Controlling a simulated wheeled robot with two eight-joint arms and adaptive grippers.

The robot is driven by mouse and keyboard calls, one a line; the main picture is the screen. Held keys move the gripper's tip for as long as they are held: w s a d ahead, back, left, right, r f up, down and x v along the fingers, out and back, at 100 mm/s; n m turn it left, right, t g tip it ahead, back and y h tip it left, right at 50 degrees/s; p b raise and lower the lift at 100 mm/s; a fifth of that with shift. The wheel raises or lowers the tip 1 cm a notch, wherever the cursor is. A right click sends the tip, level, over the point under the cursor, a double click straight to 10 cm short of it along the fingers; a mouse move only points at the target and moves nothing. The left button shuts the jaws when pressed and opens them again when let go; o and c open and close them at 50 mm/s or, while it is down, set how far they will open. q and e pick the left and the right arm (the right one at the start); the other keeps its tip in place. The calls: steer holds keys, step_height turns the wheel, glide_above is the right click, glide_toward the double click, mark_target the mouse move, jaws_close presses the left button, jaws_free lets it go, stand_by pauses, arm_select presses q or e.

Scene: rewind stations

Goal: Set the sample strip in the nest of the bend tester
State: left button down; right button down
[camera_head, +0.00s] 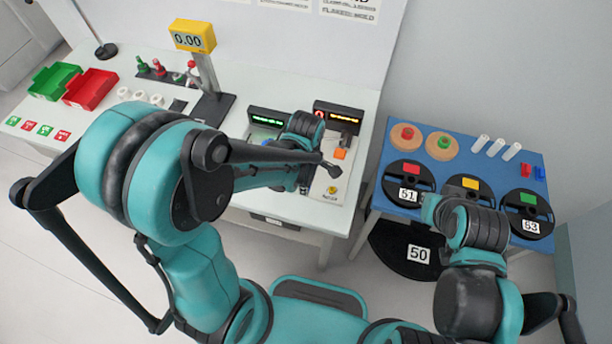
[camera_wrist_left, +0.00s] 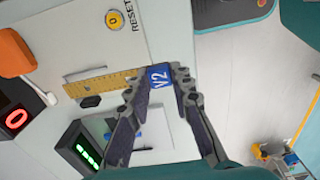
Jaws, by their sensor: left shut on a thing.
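In the left wrist view my left gripper (camera_wrist_left: 159,82) is shut on a blue piece marked V2 (camera_wrist_left: 158,73), which I take for the sample strip. Only its labelled face shows; the fingers hide the rest. The piece is beside the end of a yellow ruled scale (camera_wrist_left: 98,84) on a pale instrument panel; I cannot tell whether it touches. That instrument, perhaps the bend tester, has a yellow RESET button (camera_wrist_left: 113,20) and a red 0 display (camera_wrist_left: 16,118). I cannot make out a nest. In the head view my left arm covers much of it. My right gripper is not clear at the right arm's end.
A green-lit instrument (camera_head: 266,119) stands left of the RESET instrument. An orange block (camera_head: 340,154) is on the latter. A yellow gauge (camera_head: 192,36), a green bin (camera_head: 54,80) and a red bin (camera_head: 90,89) stand farther left. A blue table (camera_head: 462,152) with reels is at right.

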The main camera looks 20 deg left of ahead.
arm_select(q)
steer(key=w+f, duration=0.1)
steer(key=w, duration=0.1)
steer(key=w+a+f, duration=0.1)
steer(key=w, duration=0.1)
steer(key=w+a+f+b, duration=0.1)
steer(key=f, duration=0.1)
steer(key=shift+w, duration=0.4)
steer(key=shift+f+b, duration=0.8)
steer(key=shift+f, duration=1.05)
steer(key=shift+f, duration=0.15)
steer(key=c, duration=1.3)
jaws_free()
steer(key=shift+c, duration=0.2)
